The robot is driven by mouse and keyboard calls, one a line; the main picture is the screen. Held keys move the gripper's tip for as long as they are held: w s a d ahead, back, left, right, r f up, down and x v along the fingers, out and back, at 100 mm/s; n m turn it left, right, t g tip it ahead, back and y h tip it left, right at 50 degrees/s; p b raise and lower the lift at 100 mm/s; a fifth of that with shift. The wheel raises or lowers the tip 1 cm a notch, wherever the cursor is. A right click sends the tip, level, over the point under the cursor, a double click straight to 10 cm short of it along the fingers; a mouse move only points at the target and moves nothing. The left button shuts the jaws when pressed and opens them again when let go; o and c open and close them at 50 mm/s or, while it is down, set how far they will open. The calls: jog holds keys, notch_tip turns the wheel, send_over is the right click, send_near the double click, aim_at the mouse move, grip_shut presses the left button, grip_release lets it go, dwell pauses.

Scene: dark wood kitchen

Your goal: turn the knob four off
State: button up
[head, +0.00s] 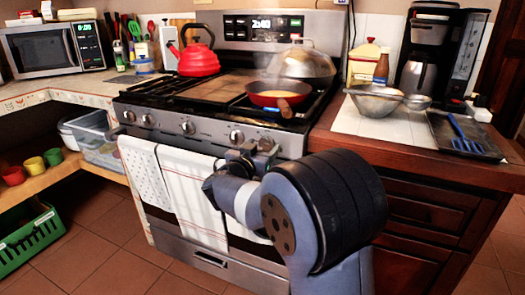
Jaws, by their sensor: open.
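The stove front (205,131) carries a row of several round silver knobs. The leftmost knob (129,116) and a middle knob (188,127) are in clear view. The fourth knob from the left (236,136) shows just above and left of my gripper. A further knob (266,144) is partly covered behind the gripper. My gripper (243,154) is open, close to the stove front at its right part. Its fingertips are small and partly hidden, and I cannot tell whether they touch a knob. The knobs' exact angles are too small to read.
White towels (190,190) hang on the oven handle below the knobs. A red pan (278,94) and a red kettle (198,60) stand on the stove top. The wooden counter (345,140) lies right of the stove. The tiled floor (120,265) is clear at front left.

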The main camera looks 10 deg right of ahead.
jog(key=shift+w+d, duration=0.25)
jog(key=shift+w, duration=0.1)
jog(key=shift+c, duration=0.2)
jog(key=c, duration=0.9)
